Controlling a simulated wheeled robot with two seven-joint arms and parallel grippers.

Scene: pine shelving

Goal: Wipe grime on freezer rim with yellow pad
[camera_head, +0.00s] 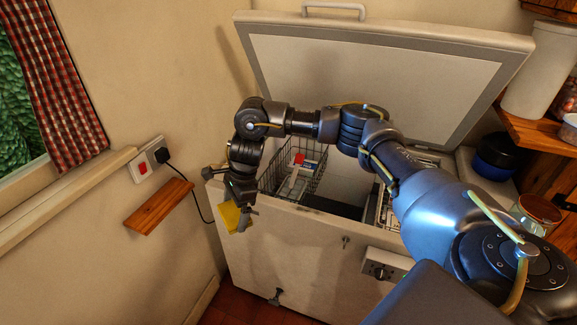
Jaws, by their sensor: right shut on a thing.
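The white chest freezer (300,245) stands open, its lid (375,75) raised against the wall. My right arm reaches across the freezer from the right. My right gripper (239,213) points down at the front left corner and is shut on the yellow pad (231,217). The pad is close to the freezer's front rim (312,212); I cannot tell whether it touches. My left gripper is not in view.
Wire baskets (300,165) with packages sit inside the freezer. A small wooden shelf (158,206) and a plugged-in socket (147,163) are on the left wall, a cord hanging near the freezer. Wooden shelving with jars (536,212) is close on the right.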

